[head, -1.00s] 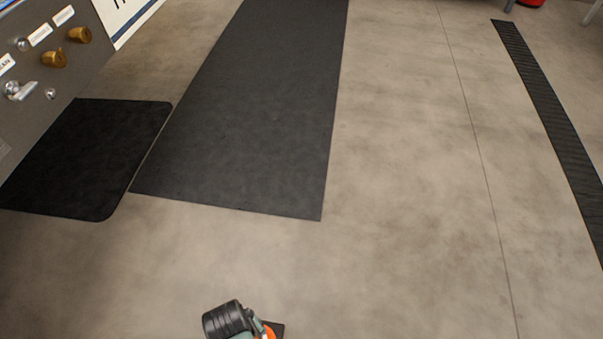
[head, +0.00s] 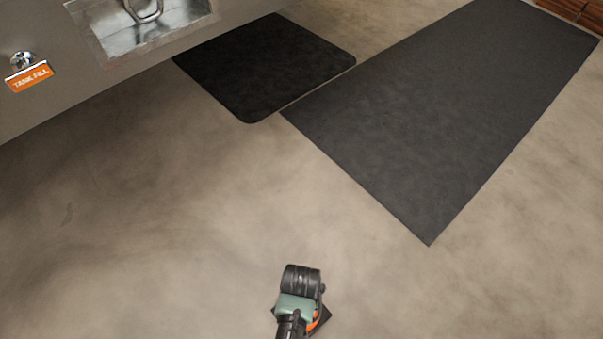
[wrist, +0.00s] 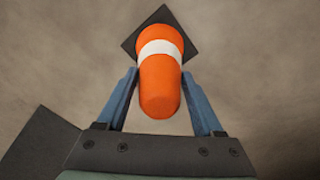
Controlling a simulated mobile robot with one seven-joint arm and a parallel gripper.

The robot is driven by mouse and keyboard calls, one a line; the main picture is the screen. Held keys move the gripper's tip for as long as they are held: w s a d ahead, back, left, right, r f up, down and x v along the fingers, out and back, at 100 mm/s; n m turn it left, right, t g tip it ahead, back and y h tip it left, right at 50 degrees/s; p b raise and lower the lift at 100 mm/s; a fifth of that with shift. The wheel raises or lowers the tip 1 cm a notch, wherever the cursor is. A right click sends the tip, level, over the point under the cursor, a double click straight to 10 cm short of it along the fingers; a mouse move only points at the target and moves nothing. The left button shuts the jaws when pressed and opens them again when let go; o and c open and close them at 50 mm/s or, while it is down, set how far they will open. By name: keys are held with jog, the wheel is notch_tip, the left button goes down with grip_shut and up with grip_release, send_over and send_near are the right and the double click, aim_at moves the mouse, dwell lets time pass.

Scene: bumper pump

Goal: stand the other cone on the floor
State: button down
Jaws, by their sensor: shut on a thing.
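An orange cone (wrist: 160,92) with a white band and a black square base shows in the middle of the wrist view. My gripper (wrist: 160,74) has its two blue fingers on either side of the cone and is shut on it. The cone's rounded top points toward the wrist camera and its base is on the far side, toward the floor. In the head view, the wrist hides most of the cone; only a bit of orange (head: 316,321) and a dark base corner show at the bottom. I cannot tell how far the base is from the floor. No second cone is in view.
A grey truck side panel (head: 40,105) with an orange tank fill label (head: 31,77) runs along the upper left. A small black mat (head: 265,70) and a long dark mat (head: 440,120) lie beyond my gripper. Bare floor (head: 150,230) is clear at left.

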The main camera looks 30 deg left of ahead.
notch_tip(320, 180, down, 3)
jog(key=shift+f+b, duration=0.1)
jog(key=shift+b, duration=1)
grip_release()
jog(key=shift+f, duration=0.15)
notch_tip(320, 180, up, 12)
jog(key=p, duration=0.8)
